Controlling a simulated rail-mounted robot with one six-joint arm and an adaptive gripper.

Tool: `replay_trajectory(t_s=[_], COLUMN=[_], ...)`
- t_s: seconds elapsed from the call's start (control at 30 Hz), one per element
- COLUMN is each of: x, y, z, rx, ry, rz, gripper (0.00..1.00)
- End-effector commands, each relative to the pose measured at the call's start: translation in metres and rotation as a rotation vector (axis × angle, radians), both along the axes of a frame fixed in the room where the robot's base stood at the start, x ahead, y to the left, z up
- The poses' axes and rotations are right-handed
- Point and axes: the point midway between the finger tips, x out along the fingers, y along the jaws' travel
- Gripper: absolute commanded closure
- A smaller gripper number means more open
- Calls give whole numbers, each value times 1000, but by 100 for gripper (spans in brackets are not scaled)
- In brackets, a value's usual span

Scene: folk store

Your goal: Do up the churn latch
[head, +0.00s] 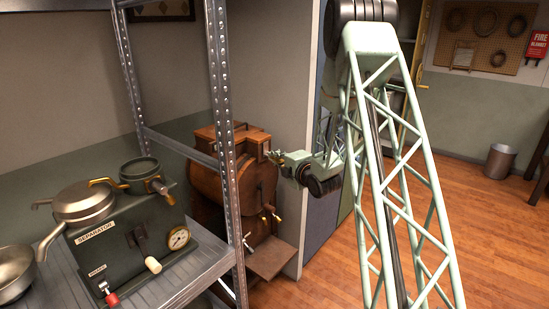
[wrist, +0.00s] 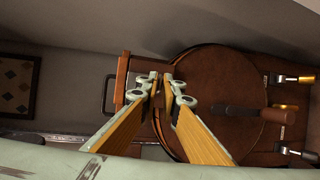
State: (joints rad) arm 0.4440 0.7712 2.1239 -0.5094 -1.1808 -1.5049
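The churn (head: 225,190) is a brown wooden body behind the shelf upright in the head view. In the wrist view its round wooden front (wrist: 205,65) fills the middle and right, with a dark handle (wrist: 243,112) across it. My gripper (head: 268,154) is at the churn's upper right edge in the head view. In the wrist view my gripper (wrist: 161,82) has its two fingertips close together at the round front's left rim, beside an orange-brown wooden strip (wrist: 121,85). The fingertips hide the spot between them, so I cannot make out the latch or a grip on it.
A metal shelf upright (head: 222,120) stands before the churn. The shelf holds a separator (head: 125,240) and pans (head: 83,202). Brass-tipped (wrist: 292,79) and dark-tipped levers (wrist: 298,151) stick out at the churn's side. Open wooden floor (head: 480,220) lies to the right.

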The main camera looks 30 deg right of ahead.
Motion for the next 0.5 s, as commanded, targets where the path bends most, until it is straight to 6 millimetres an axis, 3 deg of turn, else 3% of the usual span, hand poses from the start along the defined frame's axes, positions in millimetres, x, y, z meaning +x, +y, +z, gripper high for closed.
replay_trajectory(t_s=[0.1,0.27,0.5], x=[1,1,0], y=[1,1,0], z=[-1,0,0], rx=[-1,-1,-1], ry=[0,0,0], rz=[1,1,1], gripper=[100,82,82])
